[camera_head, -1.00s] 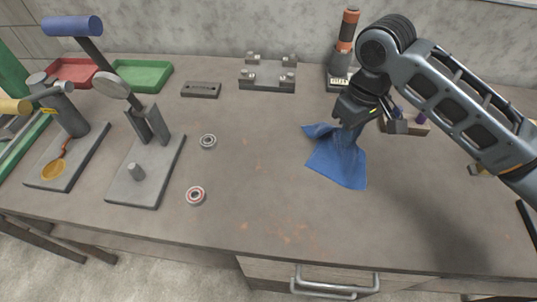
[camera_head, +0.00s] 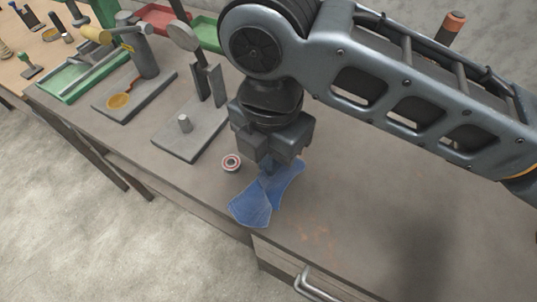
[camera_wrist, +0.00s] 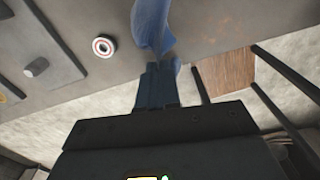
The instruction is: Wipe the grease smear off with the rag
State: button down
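The blue rag (camera_head: 252,207) hangs from my gripper (camera_head: 269,168), spread out at or just above the front edge of the workbench. My gripper is shut on a bunched part of it. In the wrist view the rag (camera_wrist: 152,25) runs up from between the fingertips (camera_wrist: 158,68). Faint orange-brown marks (camera_head: 318,236) show on the bench top to the right of the rag, near the front edge. I cannot tell whether these are the grease smear. Any mark under the rag is hidden.
A drawer handle (camera_head: 316,287) sticks out in front. The bench (camera_head: 385,215) is clear to the right.

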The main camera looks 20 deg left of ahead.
notch_tip(320, 180, down, 9)
jog(key=b, duration=0.5)
jog(key=shift+s+a+b, duration=0.15)
jog(key=shift+b, duration=0.2)
jog(key=shift+c, duration=1.4)
grip_release()
jog(key=shift+f, duration=0.1)
